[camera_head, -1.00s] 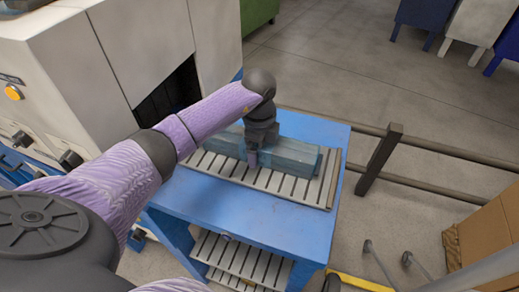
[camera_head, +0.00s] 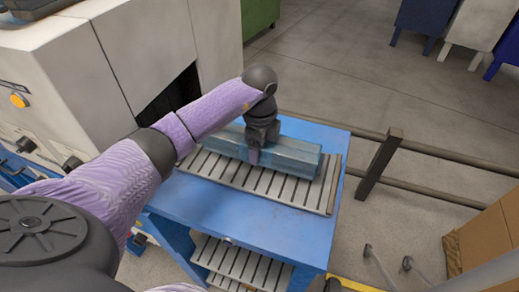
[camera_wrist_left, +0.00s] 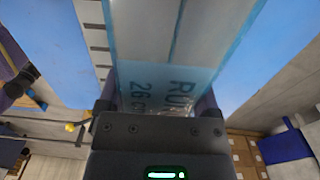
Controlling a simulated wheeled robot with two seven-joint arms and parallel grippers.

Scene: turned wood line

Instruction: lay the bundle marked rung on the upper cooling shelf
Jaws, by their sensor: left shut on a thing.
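My left gripper (camera_head: 259,152) is shut on a long bundle wrapped in clear bluish film (camera_head: 293,156). In the left wrist view the bundle (camera_wrist_left: 185,35) runs away from the jaws, and its label shows "RU" and "26 c", partly cut off. The bundle lies lengthwise over the upper cooling shelf (camera_head: 290,193), a slatted rack on top of a blue table. It is on the slats or just above them; I cannot tell which. My right gripper is not in view.
A lower slatted shelf (camera_head: 240,262) shows under the blue table top (camera_head: 250,225). A pale machine (camera_head: 140,45) with a dark opening stands at the left. A dark rail fence (camera_head: 376,162) is behind at right, and cardboard boxes (camera_head: 487,240) are at lower right.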

